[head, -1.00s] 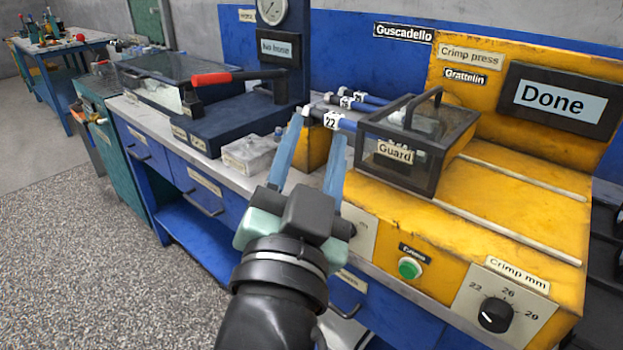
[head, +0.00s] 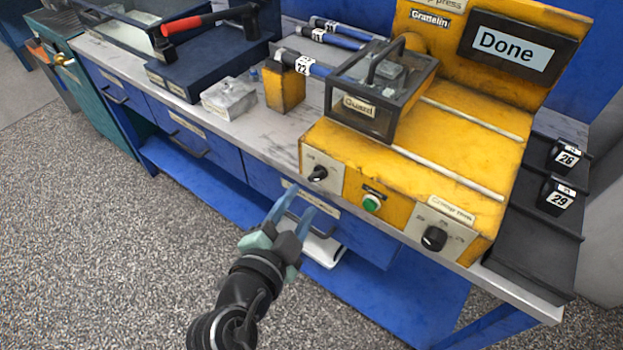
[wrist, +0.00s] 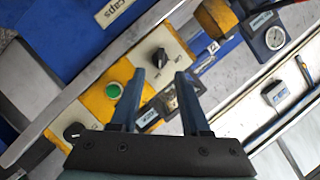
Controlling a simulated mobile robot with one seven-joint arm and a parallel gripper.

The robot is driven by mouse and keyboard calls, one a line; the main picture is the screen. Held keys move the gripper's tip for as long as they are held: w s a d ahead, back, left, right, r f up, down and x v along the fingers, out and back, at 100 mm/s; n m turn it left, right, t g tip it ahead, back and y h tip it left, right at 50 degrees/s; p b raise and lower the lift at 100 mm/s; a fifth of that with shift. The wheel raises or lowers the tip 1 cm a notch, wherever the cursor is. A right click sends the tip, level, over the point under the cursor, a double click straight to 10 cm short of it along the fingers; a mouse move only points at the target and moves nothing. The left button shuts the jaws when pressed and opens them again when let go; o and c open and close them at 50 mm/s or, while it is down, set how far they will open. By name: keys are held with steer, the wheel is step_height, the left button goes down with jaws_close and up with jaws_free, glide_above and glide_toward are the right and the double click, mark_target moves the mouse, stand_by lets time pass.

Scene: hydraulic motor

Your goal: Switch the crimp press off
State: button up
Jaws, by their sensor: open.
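The yellow crimp press (head: 470,150) stands on the bench, its display (head: 507,48) reading "Done". On its front are a black rotary switch (head: 318,173) on a pale plate at the left, a green button (head: 371,203), and the crimp mm knob (head: 434,238) at the right. The switch plate's lettering is too small to read. My gripper (head: 298,206) is open and empty, in front of the bench and below the switch. In the wrist view the switch (wrist: 160,58) shows just beyond and between the fingertips (wrist: 161,76), apart from them; the green button (wrist: 114,91) is to the left.
The guard (head: 380,92) is down over the press, with a hose marked 22 (head: 310,66) running into it. A grey block (head: 229,98) and a red-handled tool (head: 200,20) are on the bench at left. Dies (head: 566,157) sit at right. The floor in front is clear.

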mark_target(314, 180)
steer(key=x, duration=0.7)
jaws_close()
